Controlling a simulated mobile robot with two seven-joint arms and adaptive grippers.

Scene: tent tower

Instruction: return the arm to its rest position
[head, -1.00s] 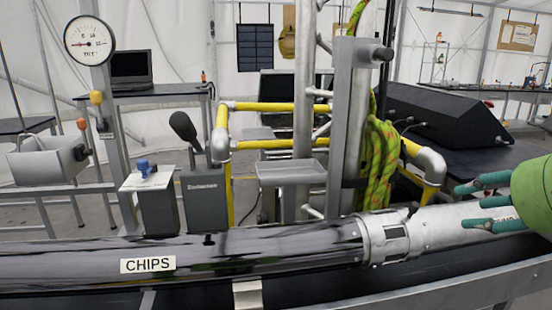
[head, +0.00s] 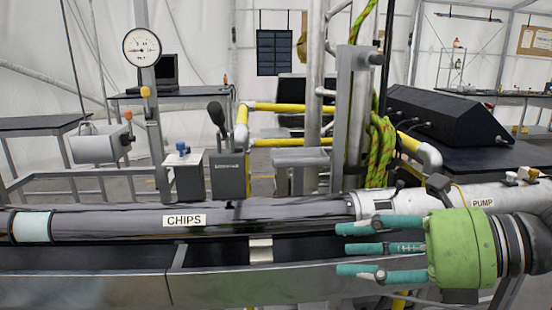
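My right gripper (head: 375,248) is in the head view at the lower right, green with three teal fingers pointing left. Its fingers are spread apart with nothing between them. It is in front of the long metal pipe, near the silver section marked PUMP (head: 482,203), and overlaps the lower part of that section in the picture. Whether it touches the pipe I cannot tell. The dark clear tube (head: 270,216) with a CHIPS label (head: 184,221) runs left from the silver section. My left gripper is out of view.
A grey trough rail (head: 230,287) runs below the tube. Behind stand a grey box with a blue knob (head: 183,172), a dark box with a lever (head: 228,176), yellow railings (head: 290,107), a green rope (head: 381,150) and a gauge (head: 142,47). A black console (head: 445,120) sits on a table at right.

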